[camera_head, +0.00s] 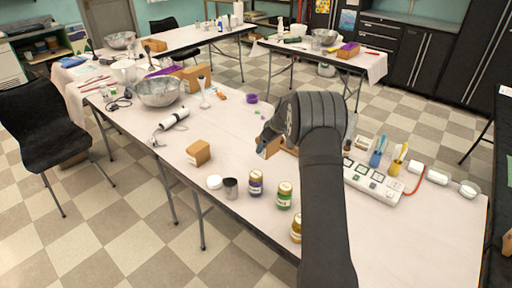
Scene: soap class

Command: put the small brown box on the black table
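A small brown box (198,153) sits on the near white-topped table (222,121), left of my arm. My gripper (266,147) is over the middle of this table, right of that box and apart from it. Another brown, box-like thing (274,147) shows beside my gripper, partly hidden by it and my arm. I cannot tell whether the fingers touch it or whether they are open. A black table (504,130) shows only in part at the right edge.
Jars (285,195), a dark cup (231,188) and a white lid (214,182) stand near the front edge. A metal bowl (160,92) and larger brown boxes (197,77) stand farther back.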

